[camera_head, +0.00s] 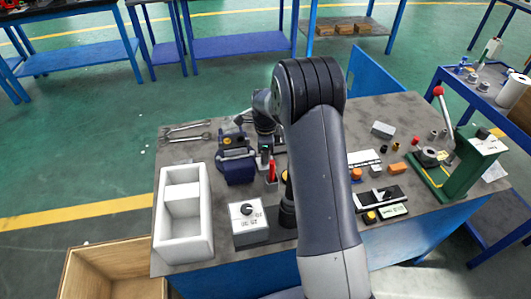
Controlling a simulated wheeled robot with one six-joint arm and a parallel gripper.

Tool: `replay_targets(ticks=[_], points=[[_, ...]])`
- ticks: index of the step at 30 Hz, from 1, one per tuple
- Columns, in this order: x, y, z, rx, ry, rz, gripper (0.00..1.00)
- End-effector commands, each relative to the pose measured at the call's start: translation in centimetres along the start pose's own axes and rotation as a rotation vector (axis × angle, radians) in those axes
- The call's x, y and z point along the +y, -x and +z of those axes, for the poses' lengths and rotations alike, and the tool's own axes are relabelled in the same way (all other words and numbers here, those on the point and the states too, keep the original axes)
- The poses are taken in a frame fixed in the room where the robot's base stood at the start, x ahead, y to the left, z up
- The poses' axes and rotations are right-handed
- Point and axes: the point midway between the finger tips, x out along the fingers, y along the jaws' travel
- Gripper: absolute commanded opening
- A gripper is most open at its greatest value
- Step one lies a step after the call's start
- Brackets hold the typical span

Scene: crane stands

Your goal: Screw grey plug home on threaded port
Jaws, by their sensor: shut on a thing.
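My arm rises through the middle of the head view and bends down to the wrist at the bench's back. My gripper (267,145) is small and dark there, partly hidden by my arm. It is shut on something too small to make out. A dark blue vise-like block (237,167) stands just left of and in front of it. I cannot pick out the grey plug or the threaded port for certain. My arm hides part of the bench.
The grey bench (225,260) carries a white divided tray (162,215), a white box with a black knob (250,232), wrenches (186,136) and a red-handled tool (271,172). A green lever press (462,165) stands right. Small loose parts lie between it and my arm.

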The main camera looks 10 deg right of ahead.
Motion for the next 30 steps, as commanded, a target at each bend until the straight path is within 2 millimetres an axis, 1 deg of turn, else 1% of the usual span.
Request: replay_targets(ticks=[3,7,17,19,30], points=[[0.0,-0.02,0.0,0.0,-0.126,0.0,0.0],[0.0,-0.02,0.0,0.0,-0.212,0.0,0.0],[0.0,-0.03,0.0,0.0,-0.232,0.0,0.0],[0.0,-0.03,0.0,0.0,-0.258,0.0,0.0],[0.01,-0.06,0.0,0.0,-0.631,0.0,0.0]])
